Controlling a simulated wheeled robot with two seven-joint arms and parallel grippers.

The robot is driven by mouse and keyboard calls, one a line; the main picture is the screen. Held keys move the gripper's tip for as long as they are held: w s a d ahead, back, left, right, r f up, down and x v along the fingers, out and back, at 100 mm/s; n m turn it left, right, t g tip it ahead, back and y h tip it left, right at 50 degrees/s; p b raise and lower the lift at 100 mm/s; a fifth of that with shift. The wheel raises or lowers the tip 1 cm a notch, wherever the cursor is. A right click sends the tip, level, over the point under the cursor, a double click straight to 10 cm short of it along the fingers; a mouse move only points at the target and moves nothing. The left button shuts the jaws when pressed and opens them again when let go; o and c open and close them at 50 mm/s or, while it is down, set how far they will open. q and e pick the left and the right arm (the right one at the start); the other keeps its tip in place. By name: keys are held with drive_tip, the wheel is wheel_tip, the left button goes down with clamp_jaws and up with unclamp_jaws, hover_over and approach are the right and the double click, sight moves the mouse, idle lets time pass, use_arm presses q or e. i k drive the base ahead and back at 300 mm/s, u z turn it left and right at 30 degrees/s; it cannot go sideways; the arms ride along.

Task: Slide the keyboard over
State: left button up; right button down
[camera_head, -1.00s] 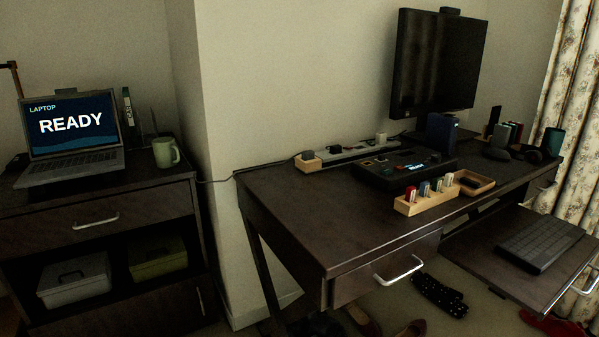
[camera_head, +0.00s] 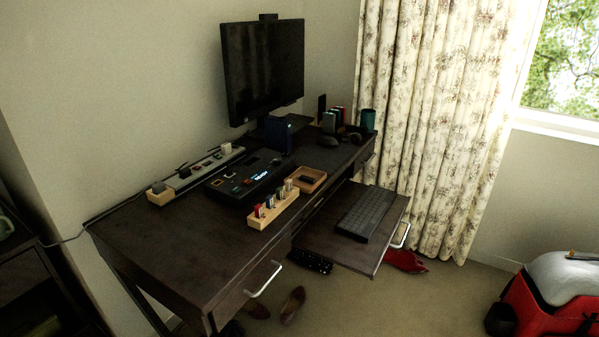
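The dark keyboard (camera_head: 366,213) lies on the pulled-out keyboard tray (camera_head: 330,245) under the desk's right part. It sits toward the tray's right side, with bare tray to its left. Neither of my grippers shows in the head view, so nothing is seen touching the keyboard.
The dark desk (camera_head: 150,235) carries a monitor (camera_head: 262,68), a black device box (camera_head: 250,182), a wooden block with small sticks (camera_head: 272,210) and a small wooden tray (camera_head: 307,180). Shoes (camera_head: 292,305) lie on the floor below.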

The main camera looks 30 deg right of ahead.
sight(362, 219)
drive_tip(key=z, duration=2.5)
drive_tip(key=i, duration=1.35)
drive_tip(key=u, duration=1.15)
